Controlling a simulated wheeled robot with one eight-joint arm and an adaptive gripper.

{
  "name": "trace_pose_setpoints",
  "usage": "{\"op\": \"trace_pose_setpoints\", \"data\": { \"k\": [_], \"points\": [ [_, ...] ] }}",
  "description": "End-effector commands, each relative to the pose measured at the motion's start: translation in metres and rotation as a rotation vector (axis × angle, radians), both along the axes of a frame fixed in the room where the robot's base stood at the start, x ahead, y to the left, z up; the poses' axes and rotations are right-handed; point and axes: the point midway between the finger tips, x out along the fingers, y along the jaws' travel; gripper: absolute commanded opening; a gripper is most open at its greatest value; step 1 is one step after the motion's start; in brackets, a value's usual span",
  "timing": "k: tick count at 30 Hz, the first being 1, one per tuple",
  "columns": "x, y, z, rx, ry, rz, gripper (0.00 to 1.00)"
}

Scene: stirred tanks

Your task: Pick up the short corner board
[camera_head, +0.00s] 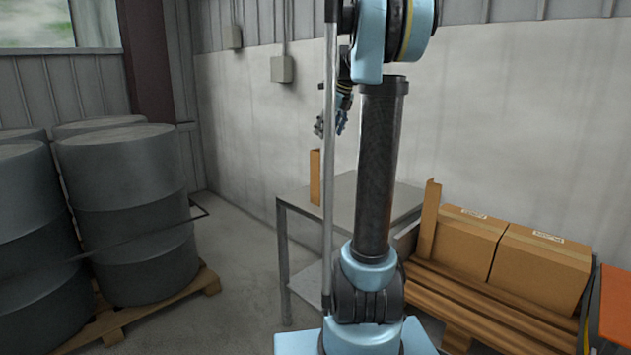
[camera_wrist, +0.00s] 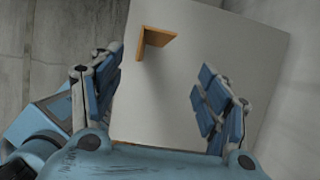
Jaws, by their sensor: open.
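In the wrist view this corner board (camera_wrist: 153,40) is seen from above as an L-shaped piece, near the top of the tabletop. My gripper (camera_head: 332,126) is above the table, higher than the board's top and apart from it. In the wrist view my gripper (camera_wrist: 162,78) has its blue-padded fingers spread wide with nothing between them. A taller-looking corner board (camera_head: 429,220) stands by the cartons at the right.
The table (camera_head: 345,190) is otherwise bare where visible. Two cartons (camera_head: 545,262) sit on a wooden pallet (camera_head: 470,302) to its right. Grey drums (camera_head: 125,215) stand on a pallet at the left. The wall (camera_head: 260,110) is behind the table. Open floor lies between drums and table.

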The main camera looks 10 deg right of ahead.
Motion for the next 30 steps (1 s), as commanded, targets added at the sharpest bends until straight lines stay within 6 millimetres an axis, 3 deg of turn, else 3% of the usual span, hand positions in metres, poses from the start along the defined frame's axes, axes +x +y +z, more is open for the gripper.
{"op": "trace_pose_setpoints", "data": {
  "k": [10,20,30],
  "points": [
    [0.019,0.014,-0.055,-0.001,-0.001,0.003,0.69],
    [0.026,0.021,-0.075,-0.002,0.0,0.004,0.69],
    [0.04,0.037,-0.111,0.0,0.0,0.003,0.69]
  ]
}}
